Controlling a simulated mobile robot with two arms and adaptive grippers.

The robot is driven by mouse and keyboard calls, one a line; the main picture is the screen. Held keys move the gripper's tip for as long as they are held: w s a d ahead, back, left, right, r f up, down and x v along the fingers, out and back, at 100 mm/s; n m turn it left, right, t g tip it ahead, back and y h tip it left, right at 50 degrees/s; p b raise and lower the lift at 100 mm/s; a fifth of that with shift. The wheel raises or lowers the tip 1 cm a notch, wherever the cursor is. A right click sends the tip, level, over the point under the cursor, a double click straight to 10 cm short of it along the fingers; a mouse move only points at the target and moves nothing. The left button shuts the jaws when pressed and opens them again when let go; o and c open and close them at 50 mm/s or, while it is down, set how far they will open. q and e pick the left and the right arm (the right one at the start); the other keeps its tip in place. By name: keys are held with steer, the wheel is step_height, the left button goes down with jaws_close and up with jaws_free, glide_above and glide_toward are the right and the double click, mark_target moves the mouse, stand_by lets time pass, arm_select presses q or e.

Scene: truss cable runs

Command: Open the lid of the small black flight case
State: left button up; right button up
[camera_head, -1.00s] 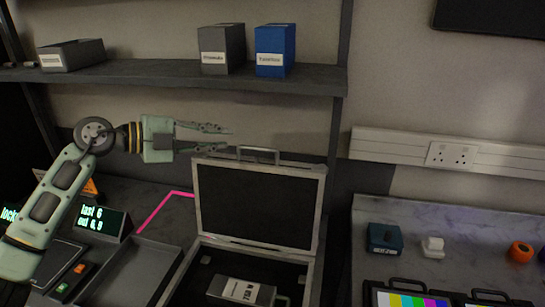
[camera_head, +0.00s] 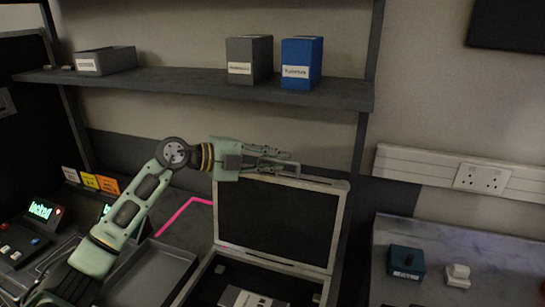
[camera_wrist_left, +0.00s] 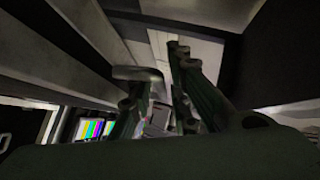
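The black flight case stands on the bench in the head view, its lid (camera_head: 278,222) raised and roughly upright. The lid has a pale metal frame and a dark inner face. The lower part (camera_head: 203,281) is cut off by the bottom edge. A grey labelled block (camera_head: 245,298) lies inside it. My left gripper (camera_head: 292,162) is at the lid's top edge, fingers apart and pointing right. It overlaps the place of the lid's top handle, so I cannot tell whether it touches. The wrist view shows the two fingers (camera_wrist_left: 158,85) apart. My right gripper is out of view.
A shelf (camera_head: 190,84) above the arm carries a grey box (camera_head: 249,60), a blue box (camera_head: 301,62) and a low grey bin (camera_head: 105,61). A tray (camera_head: 150,276) lies left of the case. A teal box (camera_head: 406,262) stands on the right-hand bench.

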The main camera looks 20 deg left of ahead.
arm_select(q)
steer(key=shift+a, duration=0.1)
steer(key=shift+c, duration=0.4)
jaws_close()
